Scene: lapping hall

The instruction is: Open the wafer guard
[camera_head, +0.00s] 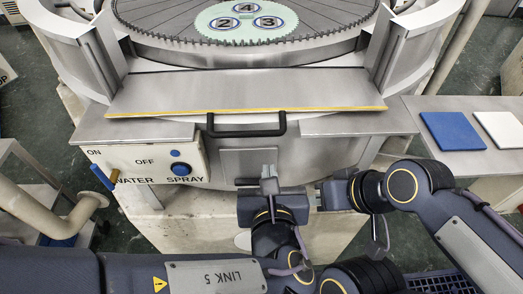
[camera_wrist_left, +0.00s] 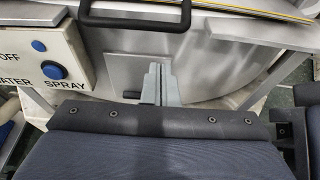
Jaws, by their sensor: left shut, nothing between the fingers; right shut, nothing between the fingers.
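The wafer guard appears to be the wide grey metal panel (camera_head: 240,90) with a yellow front edge, lying in front of the round toothed plate. Its black bar handle (camera_head: 246,132) sticks out at the middle of the front edge; the handle also shows at the top of the left wrist view (camera_wrist_left: 135,23). My left gripper (camera_head: 268,172) is shut and empty, below and slightly right of the handle in the picture, not touching it. Its closed fingers (camera_wrist_left: 158,72) point toward the machine front. My right gripper (camera_head: 315,195) is shut and empty, close beside the left gripper.
A white control box (camera_head: 145,165) with ON/OFF and WATER SPRAY labels and blue buttons sits left of the handle. Wafer plate with numbered discs (camera_head: 245,20) lies behind the guard. A side table with a blue pad (camera_head: 452,131) and white pad (camera_head: 500,128) is at right.

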